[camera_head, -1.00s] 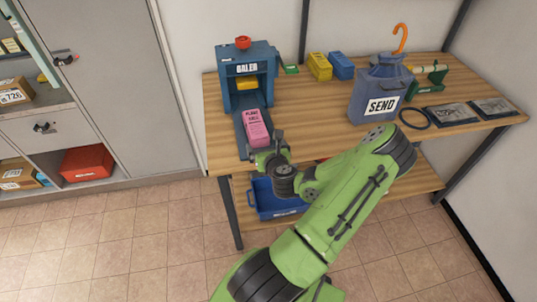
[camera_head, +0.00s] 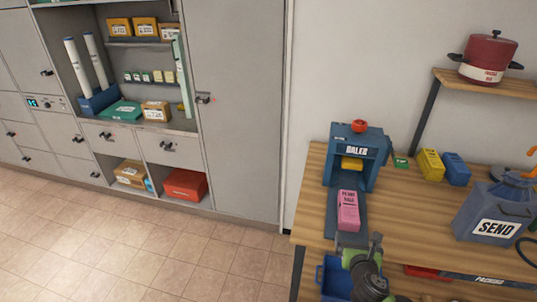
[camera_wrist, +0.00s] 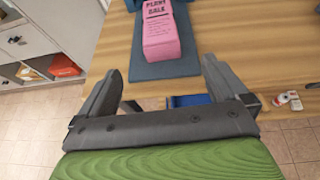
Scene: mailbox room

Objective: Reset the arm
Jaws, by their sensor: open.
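My gripper (camera_wrist: 160,95) is open and empty in the wrist view, its two dark fingers spread apart. It is near the table's front edge, in front of the pink "plant bale" block (camera_wrist: 160,32). The block lies on the blue tray of the baler and is apart from the fingers. In the head view my gripper (camera_head: 360,242) shows at the lower right, just below the pink block (camera_head: 348,210). Part of my green arm shows at the bottom edge there.
The blue baler (camera_head: 357,155) with a red knob stands on the wooden table (camera_head: 410,205). A blue "SEND" bin (camera_head: 494,215), yellow and blue blocks stand to its right. A blue crate (camera_head: 335,278) is under the table. Grey cabinets (camera_head: 235,110) stand left; the floor before them is clear.

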